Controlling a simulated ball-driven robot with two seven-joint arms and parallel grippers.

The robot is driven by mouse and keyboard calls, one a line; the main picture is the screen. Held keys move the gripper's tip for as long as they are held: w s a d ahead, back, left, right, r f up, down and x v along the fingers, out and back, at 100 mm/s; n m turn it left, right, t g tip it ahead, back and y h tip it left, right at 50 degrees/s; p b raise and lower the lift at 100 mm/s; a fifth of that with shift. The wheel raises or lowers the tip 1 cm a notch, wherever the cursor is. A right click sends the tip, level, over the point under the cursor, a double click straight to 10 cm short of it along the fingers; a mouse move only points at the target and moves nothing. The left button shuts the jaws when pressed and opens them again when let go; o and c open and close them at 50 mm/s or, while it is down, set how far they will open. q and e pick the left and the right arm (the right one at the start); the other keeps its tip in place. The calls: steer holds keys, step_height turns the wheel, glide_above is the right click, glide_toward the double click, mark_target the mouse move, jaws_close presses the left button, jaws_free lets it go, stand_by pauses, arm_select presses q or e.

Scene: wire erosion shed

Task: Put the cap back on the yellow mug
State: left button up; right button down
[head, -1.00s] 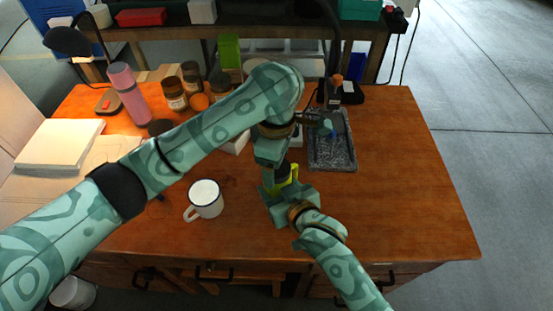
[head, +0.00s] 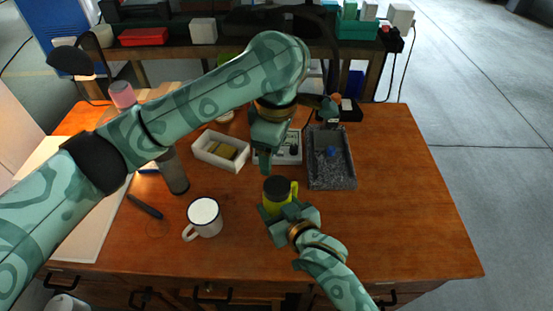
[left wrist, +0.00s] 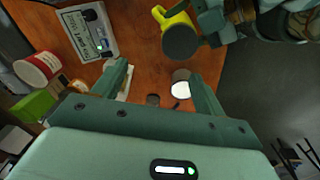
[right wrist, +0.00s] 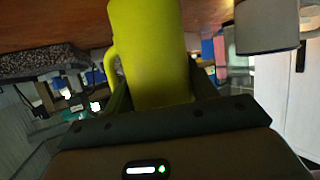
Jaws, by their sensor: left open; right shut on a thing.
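The yellow mug (head: 268,204) stands upright on the wooden table in the head view, its handle to the right. A dark round cap (head: 276,186) sits on its top and looks level; whether it is fully seated I cannot tell. In the left wrist view the cap (left wrist: 180,42) covers the top of the yellow mug (left wrist: 170,18). My right gripper (head: 283,211) is shut on the mug's body; the yellow mug (right wrist: 150,50) fills the right wrist view between its fingers. My left gripper (head: 264,168) is open and empty, just behind and above the cap, apart from it.
A white enamel mug (head: 204,217) stands to the left. Behind are a white box with a sponge (head: 208,149) and a dark tray (head: 331,178) holding something blue. A dark tall container (head: 174,174) and a pen (head: 145,207) lie further left. The table's right side is clear.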

arm_select(q)
steer(key=m, duration=1)
steer(key=s+a+m, duration=0.1)
steer(key=m, duration=1.9)
steer(key=shift+s+a+f+g+y, duration=0.1)
steer(key=shift+s+a+g+y, duration=0.1)
steer(key=shift+g+y, duration=0.15)
steer(key=n, duration=0.2)
steer(key=shift+s+d+f+n, duration=0.15)
steer(key=shift+d+n, duration=0.1)
steer(key=shift+n, duration=0.05)
steer(key=n, duration=0.3)
steer(key=shift+s+d, duration=0.15)
steer(key=shift+d, duration=0.2)
steer(key=n, duration=0.2)
steer(key=n+h, duration=0.1)
steer(key=shift+s+d+n+g, duration=0.15)
steer(key=shift+d+n+g, duration=0.1)
steer(key=shift+d+n, duration=0.15)
steer(key=shift+n, duration=0.9)
